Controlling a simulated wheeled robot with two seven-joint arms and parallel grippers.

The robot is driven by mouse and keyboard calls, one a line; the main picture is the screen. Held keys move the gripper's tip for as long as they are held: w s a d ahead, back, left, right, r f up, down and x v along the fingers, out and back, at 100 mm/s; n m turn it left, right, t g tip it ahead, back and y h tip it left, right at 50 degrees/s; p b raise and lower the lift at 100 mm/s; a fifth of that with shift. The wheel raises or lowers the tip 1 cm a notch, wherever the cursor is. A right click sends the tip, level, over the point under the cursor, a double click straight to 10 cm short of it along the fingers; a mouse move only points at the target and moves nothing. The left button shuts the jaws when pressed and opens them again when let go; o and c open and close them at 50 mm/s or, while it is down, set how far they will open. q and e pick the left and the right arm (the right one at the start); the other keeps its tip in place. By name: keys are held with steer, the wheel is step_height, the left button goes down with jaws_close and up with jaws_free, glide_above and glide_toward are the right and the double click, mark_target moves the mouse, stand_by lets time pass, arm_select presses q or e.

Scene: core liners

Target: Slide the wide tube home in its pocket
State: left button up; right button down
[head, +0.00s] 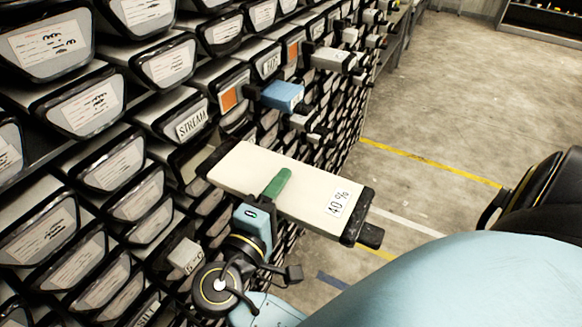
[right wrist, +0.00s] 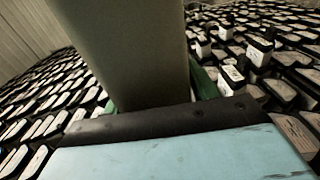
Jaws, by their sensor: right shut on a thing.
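The wide tube (head: 255,172) is a long, flat, cream piece with dark end caps and a "40 %" label near its outer end. My right gripper (head: 277,184) is shut on it around the middle, with a green finger across its upper face. In the right wrist view the tube (right wrist: 125,45) stands large between green finger pads (right wrist: 203,82). Its inner end is at the face of the rack (head: 190,205). I cannot tell whether that end is inside a pocket; the pocket mouth is hidden or unclear. My left gripper is not in view.
The rack holds many labelled liner ends in close rows. A blue liner (head: 283,96) and a pale one (head: 333,59) stick out farther back, and a small grey one (head: 186,256) sticks out below. Open concrete floor (head: 450,120) with yellow lines lies to the right.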

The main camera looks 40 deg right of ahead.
mark_target(223, 169)
steer(key=shift+w+a+r, duration=0.1)
steer(key=shift+w+a, duration=0.15)
steer(key=shift+w, duration=0.4)
steer(key=shift+w+a+r, duration=0.1)
steer(key=shift+w+a, duration=0.15)
steer(key=shift+w, duration=0.35)
stand_by(1.5)
steer(key=shift+w+a+b, duration=0.25)
steer(key=shift+w+a, duration=0.1)
steer(key=shift+w, duration=0.5)
steer(key=shift+w+a+b, duration=0.2)
steer(key=shift+w+a, duration=0.2)
steer(key=shift+w, duration=0.4)
steer(key=shift+w+a+b, duration=0.25)
steer(key=shift+w+a, duration=0.1)
steer(key=shift+w, duration=0.5)
stand_by(0.5)
steer(key=shift+w+a+b, duration=0.3)
steer(key=shift+w+b, duration=0.05)
steer(key=shift+w, duration=0.35)
steer(key=shift+w+a+b, duration=0.3)
steer(key=shift+w+b, duration=0.1)
steer(key=shift+w, duration=0.35)
steer(key=shift+w+a+b, duration=0.3)
steer(key=shift+w+b, duration=0.05)
steer(key=shift+w, duration=0.35)
